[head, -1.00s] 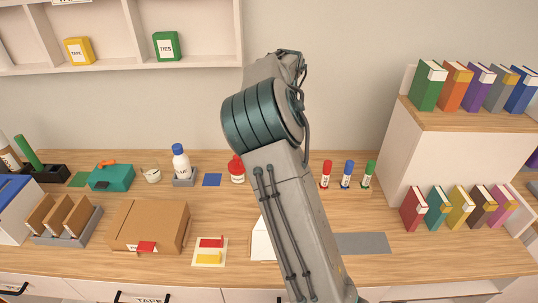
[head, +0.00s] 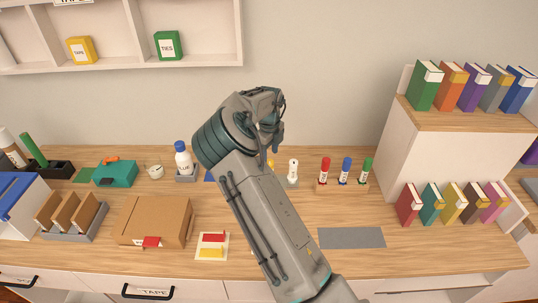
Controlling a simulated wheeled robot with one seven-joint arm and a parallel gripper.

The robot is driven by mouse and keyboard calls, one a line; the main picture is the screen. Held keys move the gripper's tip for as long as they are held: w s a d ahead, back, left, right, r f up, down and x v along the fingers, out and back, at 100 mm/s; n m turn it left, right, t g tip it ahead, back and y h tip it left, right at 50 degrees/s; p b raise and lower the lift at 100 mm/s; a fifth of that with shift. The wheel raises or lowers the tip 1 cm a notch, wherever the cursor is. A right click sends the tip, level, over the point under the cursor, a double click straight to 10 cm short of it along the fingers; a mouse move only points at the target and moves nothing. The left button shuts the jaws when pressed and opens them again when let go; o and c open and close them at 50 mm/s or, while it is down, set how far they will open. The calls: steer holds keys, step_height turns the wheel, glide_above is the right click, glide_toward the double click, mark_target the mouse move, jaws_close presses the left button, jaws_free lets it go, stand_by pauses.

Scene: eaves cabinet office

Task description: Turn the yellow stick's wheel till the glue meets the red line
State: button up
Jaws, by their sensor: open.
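My arm rises through the middle of the head view, and its bent upper part covers part of the bench. No wheel, glue level or red line can be made out.
A grey mat (head: 351,238) lies in front. A white glue bottle (head: 183,159), teal dispenser (head: 116,174) and cardboard box (head: 154,220) are left. A shelf with binders (head: 450,150) stands right.

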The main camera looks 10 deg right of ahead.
steer(key=shift+f, duration=1.35)
steer(key=c, duration=1)
